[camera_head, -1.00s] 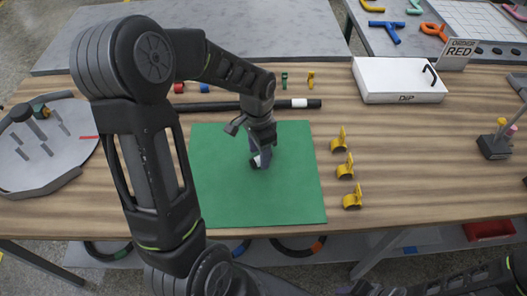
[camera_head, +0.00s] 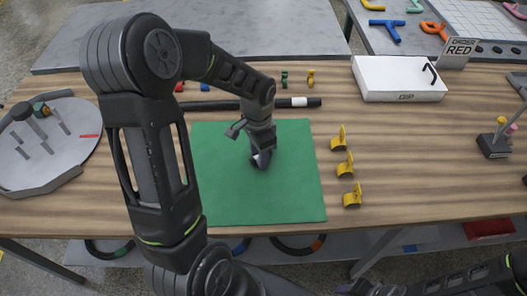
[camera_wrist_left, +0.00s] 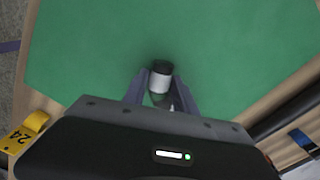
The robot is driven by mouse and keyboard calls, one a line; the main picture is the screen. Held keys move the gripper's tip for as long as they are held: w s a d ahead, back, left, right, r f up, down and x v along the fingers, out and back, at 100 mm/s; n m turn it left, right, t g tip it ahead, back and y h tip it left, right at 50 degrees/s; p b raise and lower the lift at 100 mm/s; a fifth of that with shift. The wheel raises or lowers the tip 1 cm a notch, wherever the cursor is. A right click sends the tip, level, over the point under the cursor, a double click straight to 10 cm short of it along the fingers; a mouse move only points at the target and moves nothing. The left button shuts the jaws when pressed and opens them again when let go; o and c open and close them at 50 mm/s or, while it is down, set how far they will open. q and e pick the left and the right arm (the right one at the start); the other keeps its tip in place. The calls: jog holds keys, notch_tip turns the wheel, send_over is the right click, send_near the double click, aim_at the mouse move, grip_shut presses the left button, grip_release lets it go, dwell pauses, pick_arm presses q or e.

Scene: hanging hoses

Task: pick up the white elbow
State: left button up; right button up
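The white elbow (camera_wrist_left: 160,82), a short white piece with a dark end, is on the green mat (camera_head: 225,195). Only a sliver of it shows in the head view. My left gripper (camera_head: 260,162) points down over the mat's upper middle, fingertips low at the elbow. In the left wrist view my left gripper (camera_wrist_left: 162,88) has one finger on each side of the elbow, very close to it. I cannot tell whether they press on it. Part of the elbow is hidden between the fingers.
Several yellow clips (camera_head: 345,168) stand right of the mat. A dark bar with a white band (camera_head: 299,102) lies behind it. A white box (camera_head: 398,80) is at the back right, a round tray with pegs (camera_head: 75,150) at the left. Bare wood lies right of the clips.

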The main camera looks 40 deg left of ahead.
pick_arm(q)
grip_shut()
jog(key=shift+r, duration=0.1)
dwell(0.3)
notch_tip(320, 180, up, 10)
jog(key=shift+b, duration=0.4)
dwell(0.5)
